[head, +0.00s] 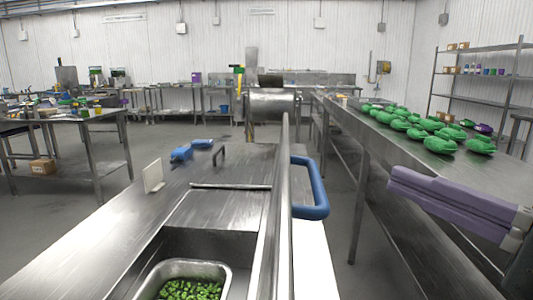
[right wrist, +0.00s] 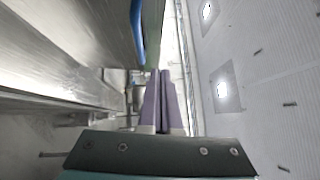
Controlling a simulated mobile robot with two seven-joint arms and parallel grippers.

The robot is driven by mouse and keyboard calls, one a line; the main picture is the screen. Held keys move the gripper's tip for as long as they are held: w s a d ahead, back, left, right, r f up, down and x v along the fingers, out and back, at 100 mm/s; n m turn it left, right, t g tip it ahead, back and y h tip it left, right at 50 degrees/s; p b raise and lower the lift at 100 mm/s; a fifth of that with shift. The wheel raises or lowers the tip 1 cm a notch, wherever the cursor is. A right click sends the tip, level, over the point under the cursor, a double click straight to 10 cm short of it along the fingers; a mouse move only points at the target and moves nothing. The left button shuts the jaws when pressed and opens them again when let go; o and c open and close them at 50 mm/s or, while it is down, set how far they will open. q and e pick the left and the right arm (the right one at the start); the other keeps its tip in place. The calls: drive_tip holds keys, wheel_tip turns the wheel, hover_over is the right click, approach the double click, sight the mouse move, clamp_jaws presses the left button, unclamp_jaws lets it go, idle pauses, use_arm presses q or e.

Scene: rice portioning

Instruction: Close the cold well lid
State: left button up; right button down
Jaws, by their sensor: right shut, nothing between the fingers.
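The cold well lid (head: 284,215) is a metal panel that stands raised and nearly edge-on in the middle of the head view. Its blue bar handle (head: 318,188) sticks out on the right side. The open cold well holds a metal pan (head: 228,272) of green pieces at the bottom left. My right gripper (head: 394,184), with purple fingers, is shut and empty, to the right of the handle and apart from it. In the right wrist view the shut fingers (right wrist: 160,74) point ahead, with a blue handle (right wrist: 138,32) above and to their left. My left gripper is not in view.
A white upright block (head: 153,178) and blue objects (head: 182,153) sit on the counter left of the lid. A shelf rack (head: 480,71) stands at the back right.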

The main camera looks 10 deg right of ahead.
sight(316, 184)
drive_tip(key=shift+w+a+r+p, duration=0.2)
drive_tip(key=shift+w+a+p, duration=0.1)
drive_tip(key=shift+w+a, duration=0.9)
drive_tip(key=shift+w+a+r+p, duration=0.2)
drive_tip(key=shift+w+a+p, duration=0.1)
drive_tip(key=shift+w+a, duration=0.95)
drive_tip(key=shift+w+a+r+p, duration=0.2)
drive_tip(key=shift+w+a+p, duration=0.1)
drive_tip(key=shift+w+a, duration=0.9)
